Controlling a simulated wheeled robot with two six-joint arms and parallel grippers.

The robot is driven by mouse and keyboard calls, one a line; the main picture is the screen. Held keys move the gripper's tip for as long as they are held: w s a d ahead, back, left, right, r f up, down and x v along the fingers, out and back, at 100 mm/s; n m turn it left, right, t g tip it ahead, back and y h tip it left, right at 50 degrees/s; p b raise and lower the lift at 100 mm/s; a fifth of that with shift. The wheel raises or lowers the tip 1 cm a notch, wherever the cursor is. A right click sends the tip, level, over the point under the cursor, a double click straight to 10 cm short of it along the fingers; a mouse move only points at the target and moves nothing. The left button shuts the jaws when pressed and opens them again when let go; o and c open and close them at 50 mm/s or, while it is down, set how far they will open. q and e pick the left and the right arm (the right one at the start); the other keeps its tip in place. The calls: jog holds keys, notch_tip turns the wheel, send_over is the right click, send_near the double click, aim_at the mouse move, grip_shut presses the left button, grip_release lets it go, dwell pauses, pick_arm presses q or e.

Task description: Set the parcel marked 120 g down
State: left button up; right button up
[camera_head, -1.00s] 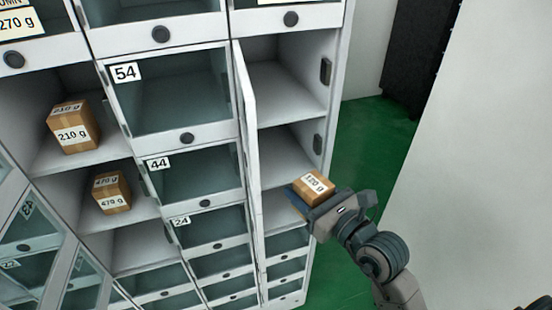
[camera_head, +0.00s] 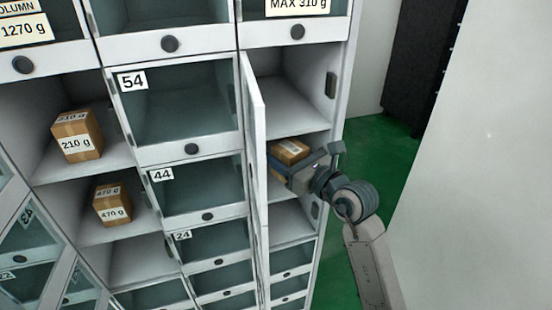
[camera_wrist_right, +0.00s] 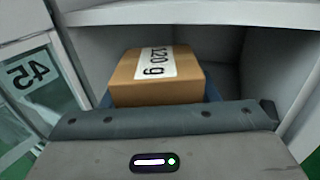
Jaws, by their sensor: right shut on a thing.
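The parcel marked 120 g (camera_head: 290,151) is a small brown box with a white label. My right gripper (camera_head: 297,168) is shut on it at the mouth of an open compartment in the right column of the cabinet. In the right wrist view the parcel (camera_wrist_right: 158,78) shows its 120 g label, with the compartment's walls and back around it. I cannot tell whether the parcel touches the compartment floor. My left gripper is not in view.
An open door (camera_head: 256,150) stands along the compartment's left side. An empty open compartment (camera_head: 290,105) lies above. Parcels marked 210 g (camera_head: 77,136) and 470 g (camera_head: 112,205) sit in left compartments. Green floor (camera_head: 375,165) is free at the right.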

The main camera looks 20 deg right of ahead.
jog(key=w, duration=0.2)
jog(key=w+f+p, duration=0.1)
jog(key=w, duration=0.1)
jog(key=w+f+p, duration=0.1)
jog(key=w, duration=0.1)
jog(key=shift+w+a, duration=0.1)
jog(key=shift+w, duration=0.25)
jog(key=shift+s+f, duration=0.15)
jog(key=shift+f, duration=0.5)
notch_tip(320, 180, down, 2)
jog(key=shift+f+p, duration=0.2)
jog(key=shift+p, duration=0.2)
jog(key=shift+w+f+p, duration=0.25)
jog(key=shift+f+p, duration=0.1)
jog(key=shift+f, duration=0.35)
